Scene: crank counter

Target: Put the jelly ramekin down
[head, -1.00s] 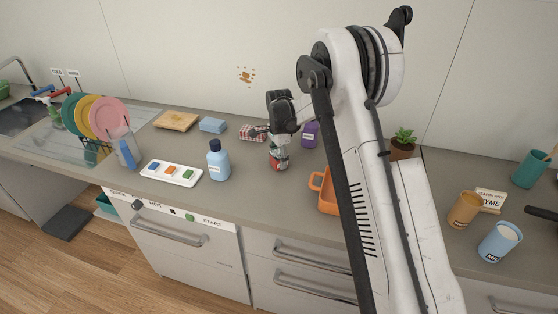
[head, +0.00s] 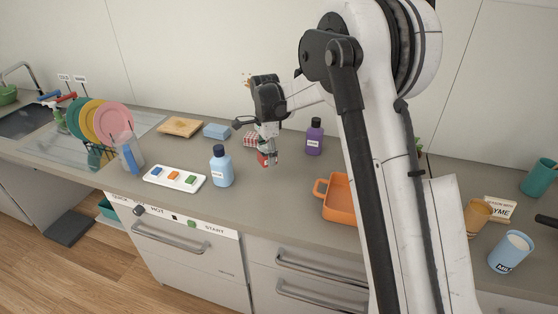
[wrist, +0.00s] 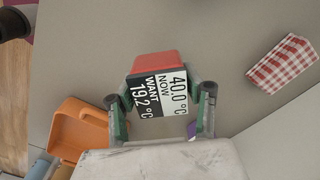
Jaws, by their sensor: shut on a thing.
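The jelly ramekin appears as a small red thing (head: 263,158) at my gripper (head: 268,157) in the head view, mostly hidden by the fingers. In the wrist view the red ramekin (wrist: 155,65) sits between the fingertips of my gripper (wrist: 160,97), which is shut on it. A black-and-white label (wrist: 159,94) reading "40.0 °C NOW, WANT 19.2 °C" covers part of it. My gripper points down over the back of the counter. I cannot tell whether the ramekin touches the counter.
A red-and-white checked thing (head: 252,138) lies close behind my gripper. A blue bottle (head: 221,168) stands to the left, a purple bottle (head: 315,139) to the right. An orange dish (head: 340,211) stands front right. Counter in front of my gripper is clear.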

